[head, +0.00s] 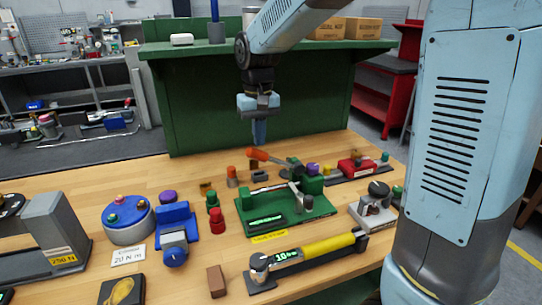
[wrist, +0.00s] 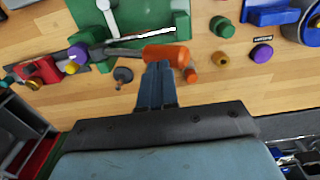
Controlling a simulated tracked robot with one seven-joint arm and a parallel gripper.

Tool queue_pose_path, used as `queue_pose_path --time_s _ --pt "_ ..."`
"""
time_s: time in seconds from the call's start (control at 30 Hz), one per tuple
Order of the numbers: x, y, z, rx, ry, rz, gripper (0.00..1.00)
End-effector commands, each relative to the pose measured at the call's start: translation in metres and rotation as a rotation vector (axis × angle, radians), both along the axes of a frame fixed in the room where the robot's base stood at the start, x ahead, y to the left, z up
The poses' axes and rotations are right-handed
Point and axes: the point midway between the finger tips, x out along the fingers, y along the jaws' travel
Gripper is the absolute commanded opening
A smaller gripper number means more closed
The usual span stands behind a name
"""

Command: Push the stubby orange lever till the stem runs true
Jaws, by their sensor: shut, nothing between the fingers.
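The stubby orange lever (head: 259,154) shows at the back of the green valve fixture (head: 244,224), with a grey shaft running right. In the wrist view its orange end (wrist: 166,56) lies just beyond my fingertips. A thin silver stem (head: 274,187) lies across the fixture, slightly slanted in the picture; it also shows in the wrist view (wrist: 145,34). My gripper (head: 259,138) points down, shut and empty, just above and behind the lever's orange end. In the wrist view the fingertips (wrist: 158,66) meet the handle's near edge; I cannot tell whether they touch it.
An orange peg (head: 232,177) stands left of the lever, with red and green pegs (head: 216,214) nearer. A yellow-handled torque tool (head: 325,246) lies in front of the fixture. A blue vise-like block (head: 174,222) stands left. A green cabinet (head: 200,110) rises behind the bench.

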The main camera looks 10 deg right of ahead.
Motion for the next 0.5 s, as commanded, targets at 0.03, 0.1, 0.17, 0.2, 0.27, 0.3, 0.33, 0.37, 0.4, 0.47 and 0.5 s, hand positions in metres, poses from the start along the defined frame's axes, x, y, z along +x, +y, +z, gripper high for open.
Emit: queue_pose_path --time_s 0.03,0.1,0.17,0.2,0.27,0.3,0.33,0.37,0.4,0.47,0.5 --pt "0.0000 0.0000 0.0000 0.000 0.000 0.000 0.00" --pt "0.0000 0.0000 0.0000 0.000 0.000 0.000 0.00" --pt "0.0000 0.0000 0.0000 0.000 0.000 0.000 0.00" --pt "0.0000 0.0000 -0.0002 0.000 0.000 0.000 0.00" --pt "0.0000 0.0000 -0.0006 0.000 0.000 0.000 0.00" --pt "0.0000 0.0000 -0.0011 0.000 0.000 0.000 0.00" --pt "0.0000 0.0000 -0.0016 0.000 0.000 0.000 0.00" --pt "0.0000 0.0000 -0.0022 0.000 0.000 0.000 0.00" --pt "0.0000 -0.0001 -0.0030 0.000 0.000 0.000 0.00" --pt "0.0000 -0.0001 -0.0044 0.000 0.000 0.000 0.00" --pt "0.0001 -0.0001 -0.0054 0.000 0.000 0.000 0.00"
